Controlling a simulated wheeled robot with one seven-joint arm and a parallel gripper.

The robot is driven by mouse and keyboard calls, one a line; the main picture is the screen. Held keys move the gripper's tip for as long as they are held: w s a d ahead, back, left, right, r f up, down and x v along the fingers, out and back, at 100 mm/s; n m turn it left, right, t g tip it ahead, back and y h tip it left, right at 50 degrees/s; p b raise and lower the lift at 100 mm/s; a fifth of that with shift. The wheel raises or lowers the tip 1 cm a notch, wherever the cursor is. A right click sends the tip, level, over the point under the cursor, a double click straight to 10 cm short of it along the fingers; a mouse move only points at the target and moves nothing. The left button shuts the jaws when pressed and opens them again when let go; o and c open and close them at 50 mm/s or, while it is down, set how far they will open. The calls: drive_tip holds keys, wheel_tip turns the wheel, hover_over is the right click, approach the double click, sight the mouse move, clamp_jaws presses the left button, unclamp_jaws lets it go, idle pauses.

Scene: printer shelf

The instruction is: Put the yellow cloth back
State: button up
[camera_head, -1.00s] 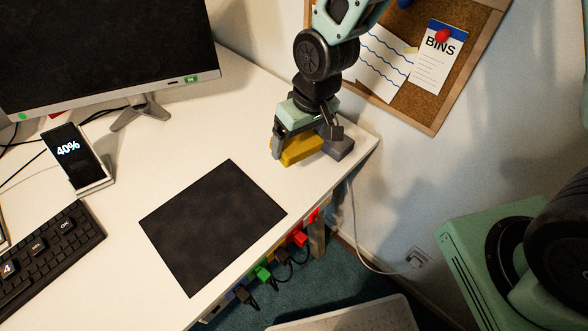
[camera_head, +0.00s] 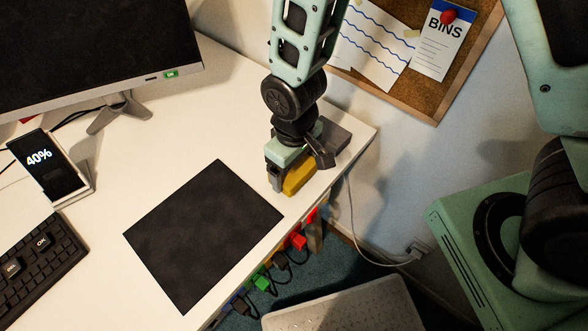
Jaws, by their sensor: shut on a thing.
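The yellow cloth (camera_head: 298,179) is a small folded block low over the right end of the white desk, near its front edge. My gripper (camera_head: 284,182) points down and is shut on the cloth. Its body hides part of the cloth. I cannot tell whether the cloth touches the desk top. A grey block (camera_head: 331,139) lies on the desk behind and to the right of my gripper.
A black mat (camera_head: 203,236) lies left of and in front of my gripper. A monitor (camera_head: 95,50), a phone on a stand (camera_head: 45,162) and a keyboard (camera_head: 38,262) stand further left. Plugs with cables (camera_head: 262,279) hang below the desk's front edge. A corkboard (camera_head: 424,88) is on the wall.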

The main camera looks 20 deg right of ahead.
drive_tip(key=shift+f, duration=1.05)
drive_tip(key=o, duration=0.7)
wheel_tip(320, 180, up, 12)
drive_tip(key=shift+n+y, duration=0.3)
drive_tip(key=shift+n, duration=0.1)
drive_tip(key=s+d+r, duration=0.1)
drive_tip(key=s+r, duration=0.2)
drive_tip(key=s, duration=0.1)
drive_tip(key=s+d+r, duration=0.1)
drive_tip(key=s+r, duration=0.2)
drive_tip(key=s, duration=0.1)
drive_tip(key=s+d+r, duration=0.2)
drive_tip(key=s+r, duration=0.2)
drive_tip(key=shift+w, duration=0.1)
drive_tip(key=shift+r+p, duration=0.85)
drive_tip(key=shift+p, duration=0.15)
